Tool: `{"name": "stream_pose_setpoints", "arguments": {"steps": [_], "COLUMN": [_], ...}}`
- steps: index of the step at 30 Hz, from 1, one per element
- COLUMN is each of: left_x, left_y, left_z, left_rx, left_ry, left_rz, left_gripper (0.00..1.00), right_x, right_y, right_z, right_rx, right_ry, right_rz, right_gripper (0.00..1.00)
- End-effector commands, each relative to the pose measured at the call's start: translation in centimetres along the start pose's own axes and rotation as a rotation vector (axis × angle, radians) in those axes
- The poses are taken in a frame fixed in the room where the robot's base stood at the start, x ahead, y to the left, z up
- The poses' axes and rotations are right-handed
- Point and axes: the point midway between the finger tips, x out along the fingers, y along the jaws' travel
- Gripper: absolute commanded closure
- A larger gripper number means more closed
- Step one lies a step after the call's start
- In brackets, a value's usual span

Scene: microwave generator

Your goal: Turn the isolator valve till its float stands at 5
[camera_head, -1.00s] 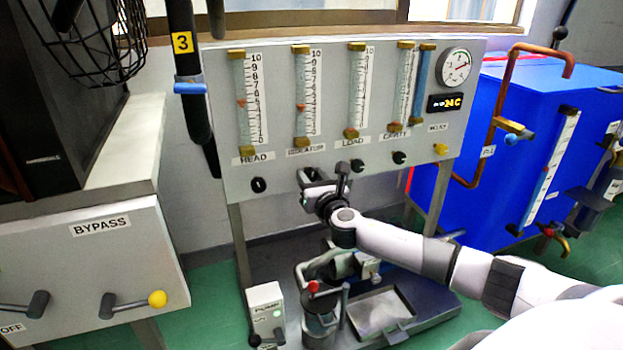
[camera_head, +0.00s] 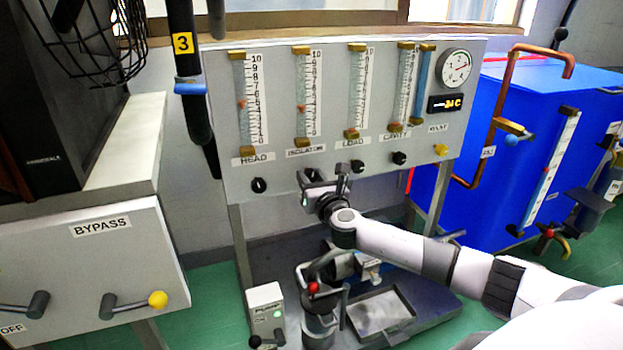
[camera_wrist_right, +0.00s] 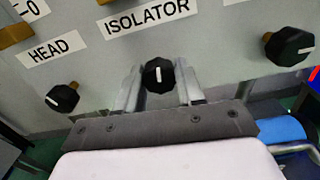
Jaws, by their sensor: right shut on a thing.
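The isolator valve is a black knob with a white pointer line (camera_wrist_right: 158,75), under the ISOLATOR label (camera_wrist_right: 147,17) in the right wrist view. The pointer line stands nearly upright there. My right gripper (camera_wrist_right: 160,88) is shut on this knob, one finger on each side. In the head view the right gripper (camera_head: 313,178) is at the panel below the isolator tube and hides most of the knob. The isolator float (camera_head: 301,106) sits in its glass tube (camera_head: 302,85), roughly between 3 and 4 on the scale. My left gripper is not in view.
The head knob (camera_head: 259,185) is left of my gripper and the load knob (camera_head: 357,166) right of it, both clear of the fingers. Below my arm stand a pump box (camera_head: 265,300) and a metal tray (camera_head: 380,312). A blue tank (camera_head: 545,105) is at right.

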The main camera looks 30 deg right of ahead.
Motion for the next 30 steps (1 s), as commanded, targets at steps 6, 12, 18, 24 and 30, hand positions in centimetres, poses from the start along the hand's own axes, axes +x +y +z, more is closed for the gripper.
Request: {"name": "stream_pose_setpoints", "arguments": {"steps": [6,12,18,24,30], "left_x": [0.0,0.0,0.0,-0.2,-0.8], "left_y": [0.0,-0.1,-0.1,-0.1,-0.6], "left_z": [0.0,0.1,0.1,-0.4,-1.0], "left_rx": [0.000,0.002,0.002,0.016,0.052], "left_ry": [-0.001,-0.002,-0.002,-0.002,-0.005], "left_rz": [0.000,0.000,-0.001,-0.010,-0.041], "left_gripper": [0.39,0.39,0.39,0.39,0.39], "right_x": [-0.1,-0.1,-0.1,-1.1,-4.0], "right_y": [0.0,-0.1,0.0,0.0,0.0], "right_z": [-0.5,-0.5,-0.2,-0.1,-0.1], "right_rx": [-0.001,-0.001,-0.001,-0.002,-0.002], "right_ry": [0.009,0.008,0.004,0.005,0.008], "right_rz": [-0.001,-0.001,0.000,0.000,0.001], "right_gripper": [0.93,0.39,0.39,0.39,0.39]}}
